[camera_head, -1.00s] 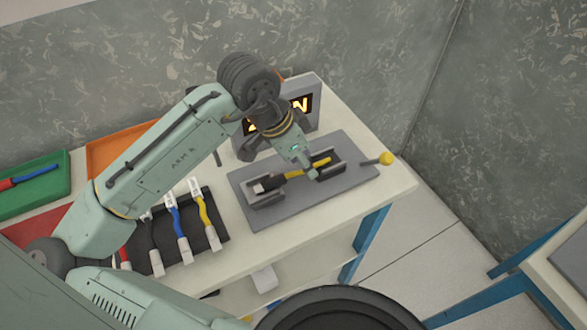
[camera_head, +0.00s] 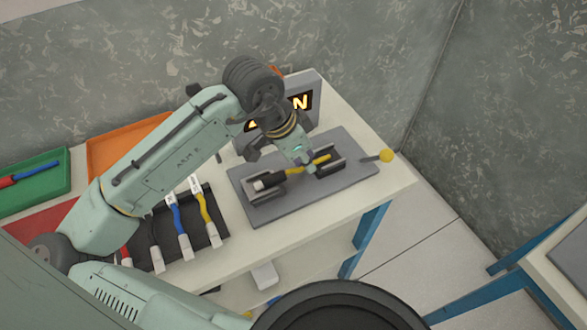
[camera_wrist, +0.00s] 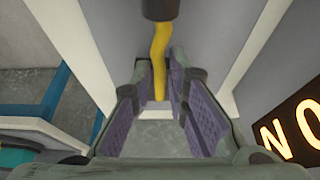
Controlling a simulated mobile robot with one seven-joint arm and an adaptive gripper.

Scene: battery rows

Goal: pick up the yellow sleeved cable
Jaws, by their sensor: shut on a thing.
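A yellow sleeved cable (camera_head: 320,159) with a black section and a pale end lies across the grey test fixture (camera_head: 262,211), over its two dark cradles. My gripper (camera_head: 309,168) reaches down onto the cable near the right cradle. In the wrist view the yellow sleeve (camera_wrist: 159,50) runs between the two purple-padded fingers of my gripper (camera_wrist: 161,84), which are closed on it. A dark part of the cable shows at the top there. I cannot tell whether the cable is clear of the cradles.
A black rack (camera_head: 217,242) to the left holds several cables, one with a yellow sleeve (camera_head: 204,206). A lit sign (camera_head: 300,104) stands behind the fixture. A yellow-knobbed lever (camera_head: 386,156) sticks out at right. Green (camera_head: 40,200) and orange (camera_head: 105,160) trays lie further left.

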